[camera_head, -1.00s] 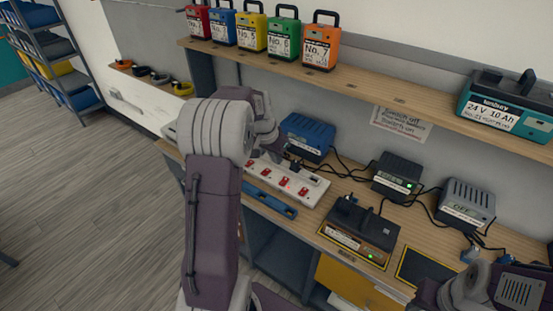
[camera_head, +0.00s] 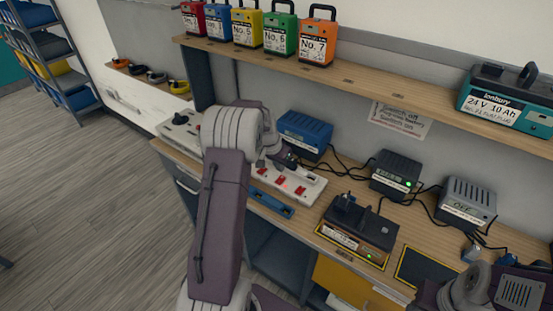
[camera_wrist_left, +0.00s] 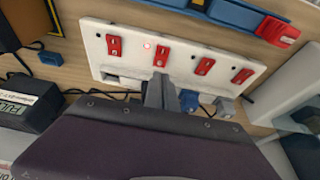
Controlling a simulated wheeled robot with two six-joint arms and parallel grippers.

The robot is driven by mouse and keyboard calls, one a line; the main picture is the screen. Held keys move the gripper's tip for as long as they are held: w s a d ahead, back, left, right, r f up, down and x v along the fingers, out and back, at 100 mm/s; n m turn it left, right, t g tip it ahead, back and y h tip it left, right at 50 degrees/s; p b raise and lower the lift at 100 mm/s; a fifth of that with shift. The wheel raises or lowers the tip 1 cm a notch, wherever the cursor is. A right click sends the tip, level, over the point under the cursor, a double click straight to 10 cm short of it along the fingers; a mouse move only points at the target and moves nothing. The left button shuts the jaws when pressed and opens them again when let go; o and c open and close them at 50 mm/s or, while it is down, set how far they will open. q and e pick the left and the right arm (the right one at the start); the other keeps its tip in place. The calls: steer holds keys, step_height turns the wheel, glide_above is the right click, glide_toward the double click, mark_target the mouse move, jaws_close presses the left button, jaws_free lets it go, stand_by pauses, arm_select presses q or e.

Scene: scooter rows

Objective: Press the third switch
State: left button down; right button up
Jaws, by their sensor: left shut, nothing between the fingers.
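A white power strip (camera_head: 312,188) with a row of several red rocker switches lies on the workbench. In the left wrist view the whole strip (camera_wrist_left: 185,40) shows, each switch with a small hole or lamp at its side. A lamp glows red beside the switch second from the left (camera_wrist_left: 161,56). My left gripper (camera_head: 288,160) is shut and empty over the strip's rear edge. In the left wrist view its fingertips (camera_wrist_left: 160,84) appear just below that second switch; contact cannot be told. My left arm hides the strip's left end in the head view.
A blue charger (camera_head: 305,134) and dark chargers (camera_head: 396,172) with cables stand behind and right. A shelf (camera_head: 375,92) with battery packs runs above. My right arm shows lower right.

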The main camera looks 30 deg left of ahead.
mark_target(281, 178)
arm_select(q)
steer(key=x, duration=0.4)
steer(key=shift+s+f, duration=0.2)
steer(key=shift+s, duration=0.2)
steer(key=shift+f+b, duration=0.4)
steer(key=shift+r, duration=0.25)
steer(key=shift+f, duration=0.1)
steer(key=shift+s, duration=0.1)
